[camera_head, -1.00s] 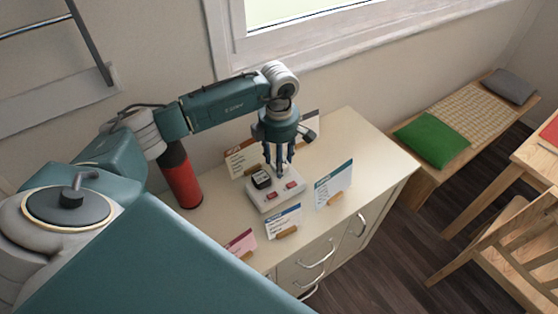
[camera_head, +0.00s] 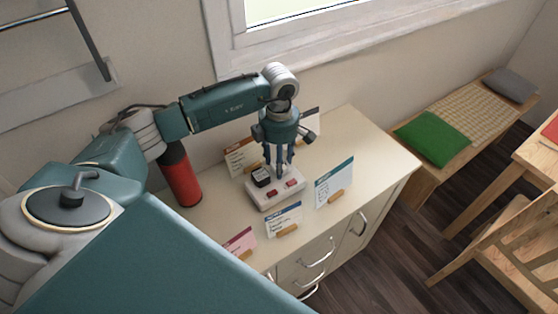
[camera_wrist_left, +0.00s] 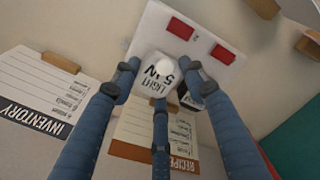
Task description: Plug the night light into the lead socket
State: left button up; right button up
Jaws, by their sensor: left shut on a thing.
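The lead socket (camera_head: 262,201) is a white block with two red switches on the cabinet top. A black plug (camera_head: 262,177) sits at its left end. My left gripper (camera_head: 280,172) is above the block, pointing down, beside the black plug. My right gripper is not in view.
Cards on wooden stands surround the block: a blue-topped one (camera_head: 333,182), a front one (camera_head: 284,218), a pink one (camera_head: 239,243) and an orange-topped one behind (camera_head: 242,156). A red cylinder (camera_head: 181,178) stands left. The cabinet top's right end (camera_head: 375,155) is clear.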

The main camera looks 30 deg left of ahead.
pick_arm(q)
jog(key=shift+f+b, duration=0.3)
jog(key=shift+f, duration=0.1)
jog(key=o, duration=1.2)
jog(key=shift+r, duration=0.1)
notch_tip(320, 180, up, 12)
jog(key=shift+f, duration=0.1)
